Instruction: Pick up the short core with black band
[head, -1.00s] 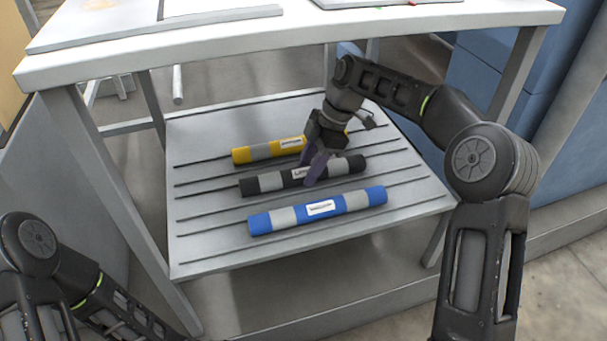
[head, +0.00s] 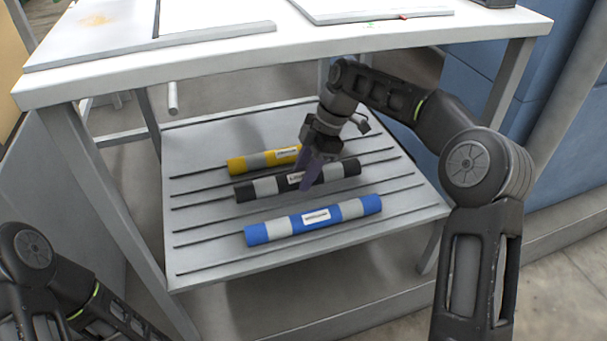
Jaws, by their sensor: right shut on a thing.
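The short core with black band (head: 266,186) is a black and grey roll with a white label. It lies crosswise over the lower shelf (head: 205,258), between a yellow core and a blue core. The fingers hide part of the core. I cannot tell whether the core is clear of the shelf. My left arm (head: 60,275) shows at the lower left, but its gripper is out of view.
The yellow core (head: 250,163) lies behind and the blue core (head: 272,231) in front, both close to the black one. The white tabletop (head: 300,55) overhangs the shelf's back. Table legs (head: 125,210) flank the shelf. The shelf's front strip is bare.

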